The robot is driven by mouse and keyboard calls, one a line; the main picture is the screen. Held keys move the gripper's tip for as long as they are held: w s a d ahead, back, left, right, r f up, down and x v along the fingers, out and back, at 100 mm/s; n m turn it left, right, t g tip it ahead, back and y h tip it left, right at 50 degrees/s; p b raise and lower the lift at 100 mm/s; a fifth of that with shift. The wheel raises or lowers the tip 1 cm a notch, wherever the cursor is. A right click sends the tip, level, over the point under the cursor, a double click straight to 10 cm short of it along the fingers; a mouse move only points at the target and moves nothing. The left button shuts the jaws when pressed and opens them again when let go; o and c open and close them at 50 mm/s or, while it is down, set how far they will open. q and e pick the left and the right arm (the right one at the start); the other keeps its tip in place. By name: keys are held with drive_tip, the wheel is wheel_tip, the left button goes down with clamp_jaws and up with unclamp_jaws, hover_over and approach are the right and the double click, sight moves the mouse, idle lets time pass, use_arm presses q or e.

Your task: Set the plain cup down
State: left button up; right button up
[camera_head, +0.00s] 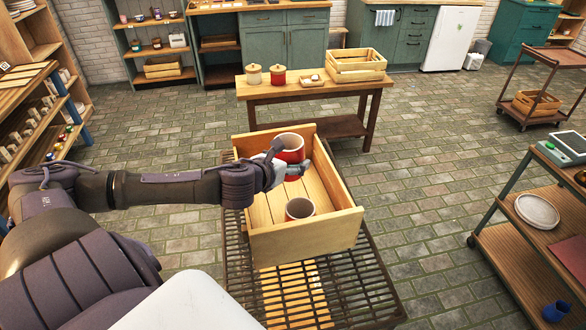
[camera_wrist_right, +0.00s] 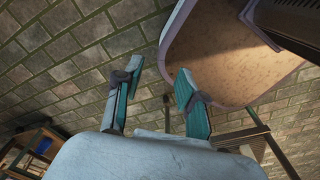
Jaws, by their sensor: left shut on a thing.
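A red cup (camera_head: 293,155) with a pale rim is held upright in my left gripper (camera_head: 292,162), whose fingers are around its side. The cup is within the walls of a wooden crate (camera_head: 306,242), toward its far end. I cannot tell whether its base touches the crate floor. A second cup (camera_head: 300,210), reddish with a grey inside, stands in the near part of the crate, apart from the held one. My right gripper (camera_wrist_right: 155,88) shows in the right wrist view with its teal fingers apart and nothing between them.
The crate rests on a dark slatted stand (camera_head: 380,290). A wooden table (camera_head: 300,90) with two lidded jars and a small crate stands behind.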

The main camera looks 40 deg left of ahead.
use_arm(q)
drive_tip(key=w+a+f, duration=0.1)
drive_tip(key=w+f, duration=0.1)
drive_tip(key=w+a+f+p, duration=0.1)
drive_tip(key=w+a+f, duration=0.1)
drive_tip(key=w+f, duration=0.1)
drive_tip(key=w+a+f+p, duration=0.1)
drive_tip(key=w+a+f, duration=0.1)
drive_tip(key=f, duration=0.1)
drive_tip(key=shift+w+f, duration=0.15)
drive_tip(key=shift+f, duration=0.4)
use_arm(e)
drive_tip(key=w+r, duration=0.1)
drive_tip(key=r, duration=0.1)
drive_tip(key=shift+w+a+r, duration=0.1)
drive_tip(key=shift+w+r, duration=0.25)
use_arm(q)
drive_tip(key=shift+f, duration=0.1)
drive_tip(key=shift+f, duration=0.5)
drive_tip(key=o, duration=1.3)
drive_tip(key=shift+c, duration=0.2)
use_arm(e)
drive_tip(key=shift+w+f, duration=0.15)
drive_tip(key=shift+f, duration=0.2)
